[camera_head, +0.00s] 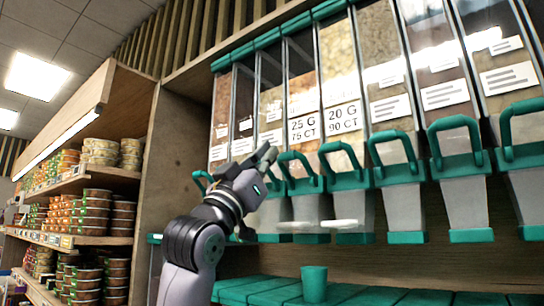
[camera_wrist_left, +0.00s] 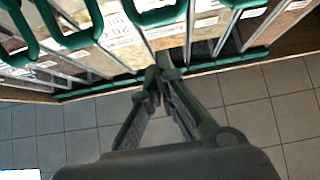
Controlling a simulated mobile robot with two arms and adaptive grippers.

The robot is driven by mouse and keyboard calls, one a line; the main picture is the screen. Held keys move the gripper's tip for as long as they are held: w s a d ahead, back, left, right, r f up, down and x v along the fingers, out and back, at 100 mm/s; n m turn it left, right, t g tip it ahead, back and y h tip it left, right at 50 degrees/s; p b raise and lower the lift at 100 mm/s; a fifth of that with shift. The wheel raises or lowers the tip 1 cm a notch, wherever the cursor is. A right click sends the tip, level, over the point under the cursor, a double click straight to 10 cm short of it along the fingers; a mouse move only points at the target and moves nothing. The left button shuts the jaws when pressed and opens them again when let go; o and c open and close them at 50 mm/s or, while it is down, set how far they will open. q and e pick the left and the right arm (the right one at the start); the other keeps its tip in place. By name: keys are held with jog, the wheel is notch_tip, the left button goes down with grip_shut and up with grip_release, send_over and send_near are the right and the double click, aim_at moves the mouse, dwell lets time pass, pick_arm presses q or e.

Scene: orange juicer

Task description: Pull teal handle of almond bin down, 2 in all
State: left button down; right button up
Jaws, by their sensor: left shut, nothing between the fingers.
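A row of clear bins with teal handles runs across the head view. The bin labelled "25 G 75 CT" (camera_head: 305,130) holds brownish pieces that may be almonds; I cannot read a name. Its teal handle (camera_head: 297,157) stands raised, just right of my left gripper (camera_head: 267,154). My left gripper is shut and empty, its tips in front of the bins near that handle; I cannot tell whether they touch. In the left wrist view, the closed fingertips (camera_wrist_left: 160,76) overlap the bins' teal edge, and teal handles (camera_wrist_left: 157,14) show beyond them. My right gripper is out of view.
A bin labelled "20 G 90 CT" (camera_head: 342,120) and several more bins with raised handles stand to the right. A teal cup (camera_head: 314,284) stands on the teal ledge below. Shelves of stacked tins (camera_head: 90,215) are at left, behind a wooden side panel (camera_head: 165,150).

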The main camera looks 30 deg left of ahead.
pick_arm(q)
jog(key=b+v, duration=0.3)
jog(key=v, duration=0.4)
jog(key=shift+f, duration=0.15)
jog(key=shift+w+a, duration=0.1)
jog(key=shift+w, duration=0.05)
dwell(0.7)
